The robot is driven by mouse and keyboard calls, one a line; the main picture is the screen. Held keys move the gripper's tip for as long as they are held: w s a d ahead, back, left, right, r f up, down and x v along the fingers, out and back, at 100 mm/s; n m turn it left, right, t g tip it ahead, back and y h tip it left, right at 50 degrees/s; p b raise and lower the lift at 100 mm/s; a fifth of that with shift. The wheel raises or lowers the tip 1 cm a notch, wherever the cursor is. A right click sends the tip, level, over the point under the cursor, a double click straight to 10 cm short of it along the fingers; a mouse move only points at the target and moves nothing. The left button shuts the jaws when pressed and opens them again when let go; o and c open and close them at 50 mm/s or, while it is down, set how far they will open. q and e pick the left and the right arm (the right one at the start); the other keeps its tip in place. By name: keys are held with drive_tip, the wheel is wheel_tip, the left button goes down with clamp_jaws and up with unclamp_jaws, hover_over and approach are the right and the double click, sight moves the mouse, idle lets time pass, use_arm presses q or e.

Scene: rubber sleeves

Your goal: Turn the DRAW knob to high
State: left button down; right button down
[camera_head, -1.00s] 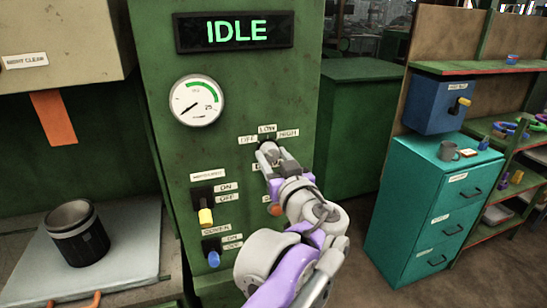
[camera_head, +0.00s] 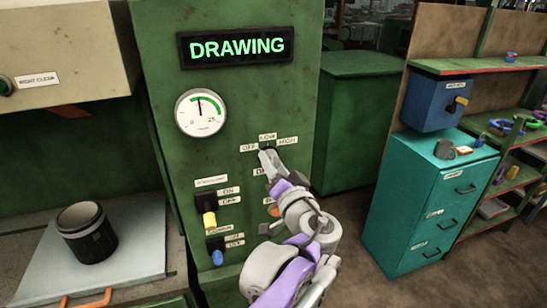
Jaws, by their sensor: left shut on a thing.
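The DRAW knob (camera_head: 266,147) sits on the green machine panel, under the labels OFF, LOW and HIGH. It is mostly hidden by my left gripper (camera_head: 267,156), which is shut on it. Which label the knob points at is hard to make out. The display (camera_head: 237,47) above reads DRAWING in green. The round gauge (camera_head: 201,112) has its needle pointing nearly straight up. My right gripper is not in view.
A yellow-tipped switch (camera_head: 209,216) and a blue-tipped switch (camera_head: 216,254) sit at the panel's lower left. A dark cup (camera_head: 87,232) stands on the pale plate at left. A teal cabinet (camera_head: 423,205) and a blue box (camera_head: 434,103) stand at right.

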use_arm(q)
drive_tip(key=shift+m+p, duration=1.55)
drive_tip(key=shift+m, duration=3.35)
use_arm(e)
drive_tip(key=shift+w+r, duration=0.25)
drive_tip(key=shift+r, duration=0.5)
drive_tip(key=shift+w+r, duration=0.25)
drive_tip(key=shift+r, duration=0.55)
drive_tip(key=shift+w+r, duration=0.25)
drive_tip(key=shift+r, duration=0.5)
use_arm(q)
drive_tip(key=shift+c, duration=1.6)
unclamp_jaws()
drive_tip(key=b+v, duration=0.1)
drive_tip(key=v, duration=0.9)
drive_tip(key=shift+s, duration=0.4)
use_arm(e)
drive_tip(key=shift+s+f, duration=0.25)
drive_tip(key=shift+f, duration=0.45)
